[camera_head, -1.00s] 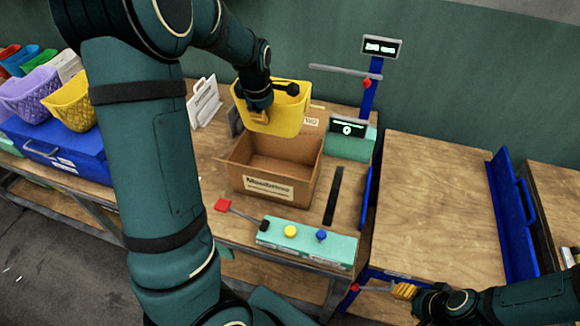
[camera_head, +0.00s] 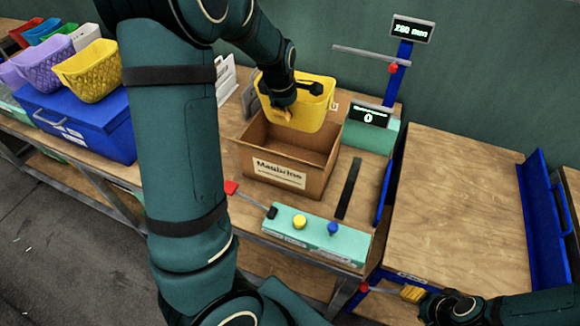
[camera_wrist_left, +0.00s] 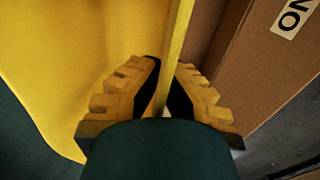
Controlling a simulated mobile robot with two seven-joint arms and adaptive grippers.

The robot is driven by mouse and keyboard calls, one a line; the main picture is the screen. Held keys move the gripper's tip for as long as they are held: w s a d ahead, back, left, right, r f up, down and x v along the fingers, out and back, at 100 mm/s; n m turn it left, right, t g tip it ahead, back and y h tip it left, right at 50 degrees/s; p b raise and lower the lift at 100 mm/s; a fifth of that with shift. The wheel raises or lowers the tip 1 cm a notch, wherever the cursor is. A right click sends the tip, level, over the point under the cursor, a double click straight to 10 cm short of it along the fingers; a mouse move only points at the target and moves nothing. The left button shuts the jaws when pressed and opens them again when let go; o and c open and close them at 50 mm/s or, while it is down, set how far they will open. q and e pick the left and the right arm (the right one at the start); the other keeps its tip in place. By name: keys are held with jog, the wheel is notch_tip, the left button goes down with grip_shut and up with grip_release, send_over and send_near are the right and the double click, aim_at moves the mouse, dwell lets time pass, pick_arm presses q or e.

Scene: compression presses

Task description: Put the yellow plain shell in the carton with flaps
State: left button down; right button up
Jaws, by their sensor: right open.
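The yellow plain shell (camera_head: 308,105) is an open, smooth-walled bin. My left gripper (camera_head: 283,100) is shut on its wall and holds it over the back part of the carton with flaps (camera_head: 265,180). The carton is a brown open box with a white label on the front. In the left wrist view, the fingers (camera_wrist_left: 165,90) sit on either side of the shell's thin wall (camera_wrist_left: 80,50). A brown carton surface (camera_wrist_left: 250,80) shows to the right. The shell's underside and its height above the carton floor are unclear. My right gripper (camera_head: 412,294) is open and empty, low at the right.
A teal control box (camera_head: 315,235) with a yellow and a blue button stands in front of the carton. A display post (camera_head: 398,75) rises behind at the right. A blue case (camera_head: 75,120) with several coloured baskets is at the left. The right tabletop (camera_head: 450,200) is clear.

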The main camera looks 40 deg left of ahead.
pick_arm(q)
jog(key=shift+w+f+b, duration=0.15)
jog(key=shift+f+b, duration=1.6)
jog(key=shift+f, duration=7.15)
jog(key=shift+f, duration=0.2)
jog(key=c, duration=1.1)
grip_release()
jog(key=shift+c, duration=0.2)
